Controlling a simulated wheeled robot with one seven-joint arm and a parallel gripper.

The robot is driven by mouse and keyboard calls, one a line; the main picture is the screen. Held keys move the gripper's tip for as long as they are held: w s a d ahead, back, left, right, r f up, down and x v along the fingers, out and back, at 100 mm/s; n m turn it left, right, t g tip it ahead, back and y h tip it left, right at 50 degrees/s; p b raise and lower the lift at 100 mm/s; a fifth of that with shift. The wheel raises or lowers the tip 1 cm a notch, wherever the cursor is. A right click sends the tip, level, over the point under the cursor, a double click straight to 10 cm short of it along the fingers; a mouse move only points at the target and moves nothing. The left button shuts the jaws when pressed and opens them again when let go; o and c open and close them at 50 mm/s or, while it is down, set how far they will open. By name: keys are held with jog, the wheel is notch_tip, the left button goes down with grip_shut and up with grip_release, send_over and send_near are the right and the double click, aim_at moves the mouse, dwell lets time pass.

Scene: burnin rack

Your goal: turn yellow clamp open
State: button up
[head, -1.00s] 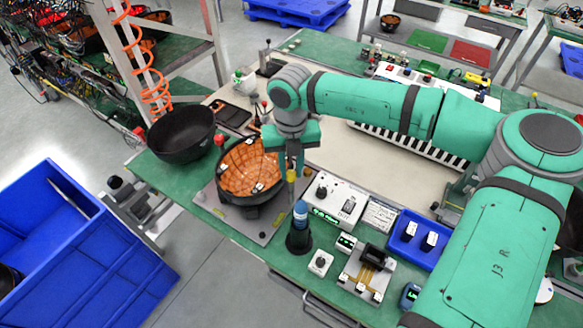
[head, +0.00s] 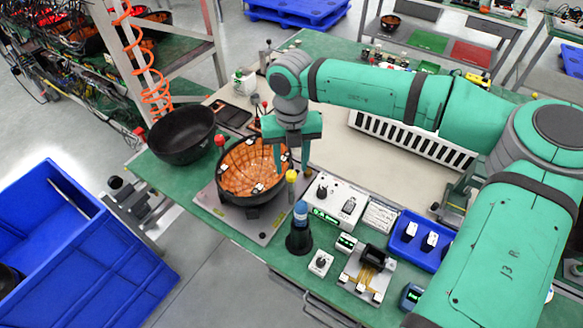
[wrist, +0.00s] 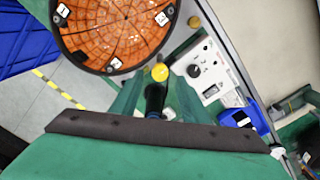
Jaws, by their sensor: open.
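The yellow clamp shows as a yellow round-topped handle (head: 291,176) at the right front edge of the plate under the orange-lined bowl (head: 252,172). It also shows in the wrist view as a yellow knob (wrist: 160,72). My gripper (head: 292,168) is open above the clamp, with one finger on each side of the handle in the picture. In the wrist view the fingers (wrist: 155,92) spread to both sides below the knob. I cannot tell whether a finger touches it. The clamp's lower part is hard to make out.
A red-topped clamp (head: 220,141) stands across the bowl. A blue-topped black bottle (head: 299,215) stands close in front of the yellow clamp. A white control box (head: 335,200) is just to the right. An empty black bowl (head: 181,135) is at left.

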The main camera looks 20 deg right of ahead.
aim_at(292, 174)
notch_tip(292, 174, up, 8)
jog(key=shift+f, duration=0.1)
dwell(0.6)
